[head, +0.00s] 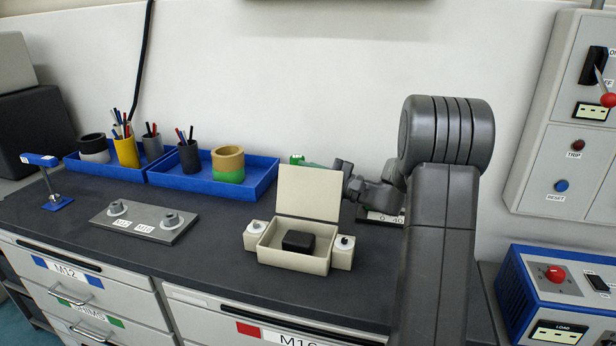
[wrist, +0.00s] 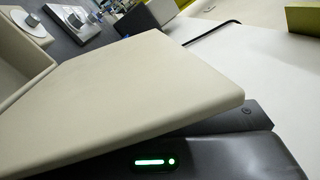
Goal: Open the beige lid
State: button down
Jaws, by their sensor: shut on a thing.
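The beige lid (head: 310,192) stands raised, close to upright, at the back of the beige box (head: 290,260). The box is open at the top, and a black block (head: 299,241) lies inside. My gripper (head: 346,184) is at the right edge of the lid and is shut on it; the fingertips are mostly hidden. In the wrist view the lid (wrist: 130,95) fills much of the picture, just past the dark gripper body, and part of the box (wrist: 22,50) shows at the upper left.
Small blocks with round knobs flank the box, left (head: 255,235) and right (head: 343,252). A grey plate (head: 143,225) with two knobs lies to the left. Blue trays (head: 215,178) with cups and pens stand behind. The bench is clear in front of the plate.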

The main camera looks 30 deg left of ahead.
jog(key=n+b, duration=0.1)
jog(key=s+n+b, duration=0.1)
jog(key=shift+s+d+r+g+b, duration=0.15)
jog(key=shift+d+r+g+b, duration=0.1)
jog(key=shift+g+b, duration=0.15)
jog(key=shift+s+r+n, duration=0.2)
jog(key=shift+r+n, duration=0.1)
jog(key=shift+n, duration=0.1)
jog(key=c, duration=1.2)
grip_release()
jog(key=shift+d, duration=0.1)
jog(key=b+v, duration=0.2)
jog(key=v, duration=1.1)
jog(key=shift+w+d+b, duration=0.3)
jog(key=shift+d+b, duration=0.05)
jog(key=shift+r, duration=0.1)
